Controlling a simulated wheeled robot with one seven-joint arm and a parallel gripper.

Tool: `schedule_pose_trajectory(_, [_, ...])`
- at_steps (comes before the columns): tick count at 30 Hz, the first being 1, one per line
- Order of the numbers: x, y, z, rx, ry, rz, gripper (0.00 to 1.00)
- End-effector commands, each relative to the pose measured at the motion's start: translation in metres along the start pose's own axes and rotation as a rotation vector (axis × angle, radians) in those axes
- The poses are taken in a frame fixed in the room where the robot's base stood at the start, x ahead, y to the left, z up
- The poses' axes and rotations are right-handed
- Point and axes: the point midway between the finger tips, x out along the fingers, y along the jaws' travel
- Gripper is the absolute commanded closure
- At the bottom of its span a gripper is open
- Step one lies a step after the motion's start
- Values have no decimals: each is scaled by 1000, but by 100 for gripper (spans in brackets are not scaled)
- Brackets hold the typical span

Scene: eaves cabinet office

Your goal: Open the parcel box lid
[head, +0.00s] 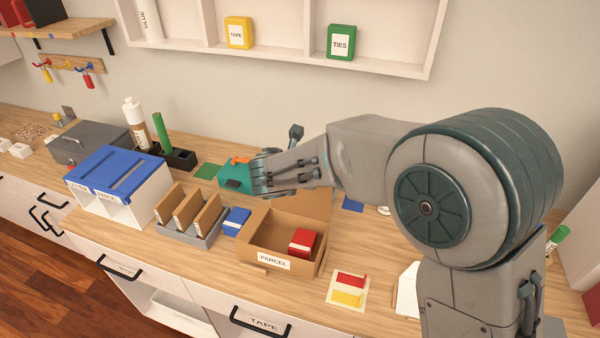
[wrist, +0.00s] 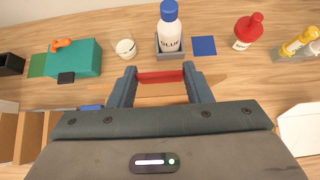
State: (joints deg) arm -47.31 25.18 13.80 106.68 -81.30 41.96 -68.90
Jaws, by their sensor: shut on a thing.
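The brown cardboard parcel box (head: 262,263), labelled PARCEL, stands on the counter in the head view. Its lid (head: 312,203) is raised at the back, and the inside shows a red box (head: 302,242). My gripper (head: 268,175) is behind the raised lid, partly hidden by its own wrist. In the wrist view my gripper (wrist: 160,72) has its fingers spread on either side of a red strip (wrist: 162,77) with brown board below it. This looks like the lid's edge, held between the fingers. The lower part is hidden by the gripper body.
A teal box (head: 235,178) with an orange top piece sits left of my gripper. A card organizer (head: 190,232) and a blue box (head: 236,220) stand left of the parcel box. A glue bottle (wrist: 169,30) and a red-capped bottle (wrist: 246,32) stand beyond the fingers.

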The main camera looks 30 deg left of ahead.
Motion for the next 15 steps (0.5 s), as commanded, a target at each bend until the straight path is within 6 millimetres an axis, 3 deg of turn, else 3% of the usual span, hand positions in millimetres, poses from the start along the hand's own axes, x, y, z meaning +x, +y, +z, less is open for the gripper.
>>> schedule_pose_trajectory(3, [0, -1, 3, 0, -5, -2, 96])
schedule_pose_trajectory(4, [0, -1, 3, 1, -5, -2, 47])
schedule_pose_trajectory(6, [0, -1, 2, 1, -4, -2, 33])
schedule_pose_trajectory(15, [-2, 0, 1, -1, -2, 1, 33])
